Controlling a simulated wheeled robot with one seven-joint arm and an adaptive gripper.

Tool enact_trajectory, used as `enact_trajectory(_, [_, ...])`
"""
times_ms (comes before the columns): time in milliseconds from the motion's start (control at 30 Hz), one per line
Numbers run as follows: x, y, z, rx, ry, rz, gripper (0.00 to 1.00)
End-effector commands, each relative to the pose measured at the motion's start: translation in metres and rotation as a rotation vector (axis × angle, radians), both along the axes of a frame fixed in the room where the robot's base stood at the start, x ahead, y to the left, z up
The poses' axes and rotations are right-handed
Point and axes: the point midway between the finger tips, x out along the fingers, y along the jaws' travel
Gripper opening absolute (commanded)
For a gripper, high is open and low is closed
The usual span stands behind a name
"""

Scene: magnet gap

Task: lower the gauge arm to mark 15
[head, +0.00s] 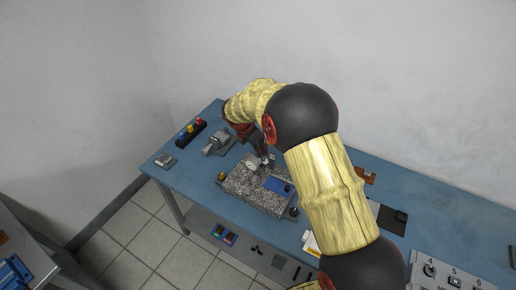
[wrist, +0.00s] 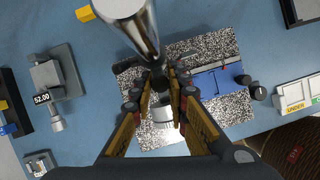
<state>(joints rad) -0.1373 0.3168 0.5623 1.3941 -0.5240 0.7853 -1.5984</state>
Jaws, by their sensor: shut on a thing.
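A speckled granite plate (head: 240,184) lies on the blue bench and also shows in the wrist view (wrist: 212,50). A shiny metal post (wrist: 132,22) rises toward the wrist camera at the top. My gripper (wrist: 160,80) is over the plate, its fingers closed around a small dark part of the gauge arm (wrist: 158,78), mostly hidden between them. A silver round piece (wrist: 161,114) sits just below the fingertips in the picture. In the head view my gripper (head: 262,158) is small and partly hidden by my arm. Mark 15 cannot be read.
A blue block (wrist: 216,82) lies on the plate, with a dark knob (wrist: 258,92) at the plate's edge. A grey device (wrist: 52,75) reading 52.00 stands to the left. A labelled tray (wrist: 298,95) is at right. A rack with coloured knobs (head: 190,131) stands at the bench's far left.

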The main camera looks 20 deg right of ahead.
Motion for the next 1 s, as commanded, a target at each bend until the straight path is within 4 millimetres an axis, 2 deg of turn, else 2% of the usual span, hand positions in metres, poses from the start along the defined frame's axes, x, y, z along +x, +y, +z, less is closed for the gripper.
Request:
enact_trajectory(400, [0.0, 0.0, 0.0, 0.0, 0.0, 0.0, 0.0])
enact_trajectory(600, [0.0, 0.0, -0.013, -0.001, 0.002, 0.001, 0.0])
enact_trajectory(833, [0.0, 0.0, -0.016, 0.0, 0.002, 0.0, 0.0])
enact_trajectory(867, [-0.001, 0.0, -0.016, 0.0, 0.002, 0.0, 0.17])
enact_trajectory(1000, [-0.001, 0.0, -0.016, 0.0, 0.002, 0.0, 0.25])
